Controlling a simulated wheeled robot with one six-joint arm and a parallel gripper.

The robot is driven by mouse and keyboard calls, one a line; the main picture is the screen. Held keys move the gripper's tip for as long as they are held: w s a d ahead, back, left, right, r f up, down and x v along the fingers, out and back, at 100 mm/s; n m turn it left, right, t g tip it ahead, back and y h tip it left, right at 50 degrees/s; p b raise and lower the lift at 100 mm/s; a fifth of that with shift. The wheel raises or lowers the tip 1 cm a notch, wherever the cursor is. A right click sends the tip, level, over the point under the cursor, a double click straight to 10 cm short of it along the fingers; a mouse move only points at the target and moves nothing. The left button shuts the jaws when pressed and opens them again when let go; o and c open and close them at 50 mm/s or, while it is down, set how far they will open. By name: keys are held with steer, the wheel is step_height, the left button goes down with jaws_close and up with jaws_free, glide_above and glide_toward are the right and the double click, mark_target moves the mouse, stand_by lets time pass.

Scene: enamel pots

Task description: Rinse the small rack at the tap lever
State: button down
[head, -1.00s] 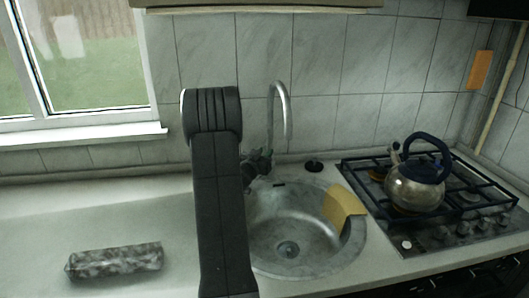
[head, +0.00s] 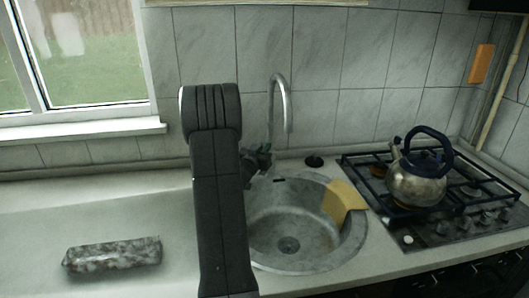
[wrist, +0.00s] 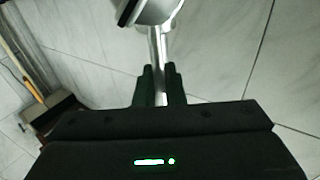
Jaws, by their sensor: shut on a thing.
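The tall curved metal tap (head: 284,105) stands behind the round sink (head: 262,245). My gripper (wrist: 157,84) shows in the wrist view with its two dark fingers shut on a slim silver rod, which looks like the tap lever (wrist: 156,45). The rod runs up to a wider rounded metal part at the top of that view. In the head view my arm covers much of the area left of the tap, and the grip is only partly seen beside the tap's base. I cannot make out a small rack in either view.
A yellow cloth (head: 343,200) hangs over the sink's right rim. A kettle (head: 417,185) with a blue handle stands on the gas hob (head: 466,228) at the right. A mottled oblong block (head: 112,255) lies on the left counter (head: 60,220), which is otherwise clear.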

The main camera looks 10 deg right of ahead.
steer(key=shift+s+a+f+t+b, duration=0.1)
steer(key=shift+s+f+t+b, duration=0.15)
steer(key=shift+b, duration=0.6)
steer(key=shift+r, duration=0.3)
steer(key=c, duration=1.7)
jaws_free()
steer(key=shift+a, duration=0.1)
steer(key=b+v, duration=0.1)
steer(key=v, duration=0.6)
steer(key=b+v, duration=0.1)
steer(key=v, duration=0.5)
steer(key=shift+s+a+f, duration=0.25)
steer(key=shift+s+f, duration=0.05)
